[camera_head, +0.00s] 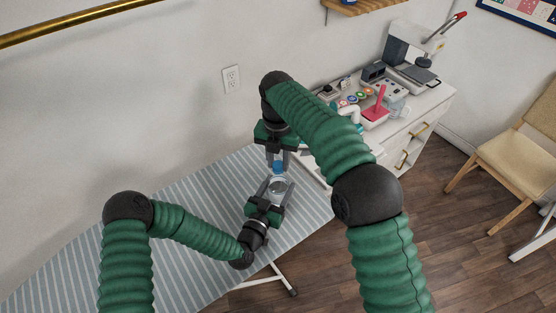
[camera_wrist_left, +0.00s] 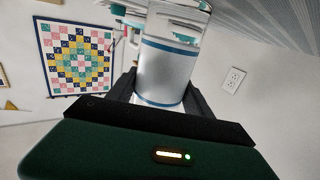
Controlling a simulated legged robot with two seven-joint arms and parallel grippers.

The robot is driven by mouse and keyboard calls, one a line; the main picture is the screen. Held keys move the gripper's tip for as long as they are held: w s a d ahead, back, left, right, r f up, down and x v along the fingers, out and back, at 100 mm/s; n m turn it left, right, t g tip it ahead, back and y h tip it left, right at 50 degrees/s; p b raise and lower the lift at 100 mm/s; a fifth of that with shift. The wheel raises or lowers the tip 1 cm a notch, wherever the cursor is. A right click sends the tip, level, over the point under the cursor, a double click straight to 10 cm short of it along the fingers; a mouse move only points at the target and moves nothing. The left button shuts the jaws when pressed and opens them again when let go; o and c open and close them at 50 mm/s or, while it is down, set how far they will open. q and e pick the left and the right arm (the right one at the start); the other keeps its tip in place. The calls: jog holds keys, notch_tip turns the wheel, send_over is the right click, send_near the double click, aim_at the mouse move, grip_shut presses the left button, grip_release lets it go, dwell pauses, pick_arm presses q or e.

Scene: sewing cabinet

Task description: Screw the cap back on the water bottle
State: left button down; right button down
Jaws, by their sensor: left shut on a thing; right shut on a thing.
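The water bottle (camera_head: 278,187) is clear, with blue bands. My left gripper (camera_head: 269,189) is shut around its body from below in the head view. The bottle (camera_wrist_left: 167,72) fills the middle of the left wrist view, between the dark fingers. The blue cap (camera_head: 278,167) shows at the bottle's top end. My right gripper (camera_head: 278,158) comes from above and is shut on the cap, in line with the bottle. Whether the cap touches the bottle's neck or sits on its thread is too small to tell.
Both grippers are over the striped ironing board (camera_head: 190,225), which is otherwise bare. A chair (camera_head: 510,160) is farther right.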

jog(key=m, duration=0.5)
jog(key=shift+a+m, duration=0.15)
jog(key=shift+m, duration=0.25)
pick_arm(q)
jog(key=shift+d, duration=0.1)
pick_arm(e)
jog(key=m, duration=0.6)
pick_arm(q)
jog(key=shift+s, duration=0.1)
pick_arm(e)
jog(key=m, duration=0.7)
jog(key=shift+a, duration=0.1)
jog(key=m, duration=0.6)
pick_arm(q)
jog(key=shift+d, duration=0.1)
pick_arm(e)
jog(key=m, duration=0.6)
jog(key=shift+w+m, duration=0.1)
jog(key=shift+m, duration=0.3)
jog(key=m, duration=0.6)
jog(key=shift+m, duration=0.3)
jog(key=m, duration=1)
jog(key=shift+m, duration=0.3)
jog(key=c, duration=1.3)
grip_release()
jog(key=shift+o, duration=1.4)
jog(key=shift+f, duration=0.1)
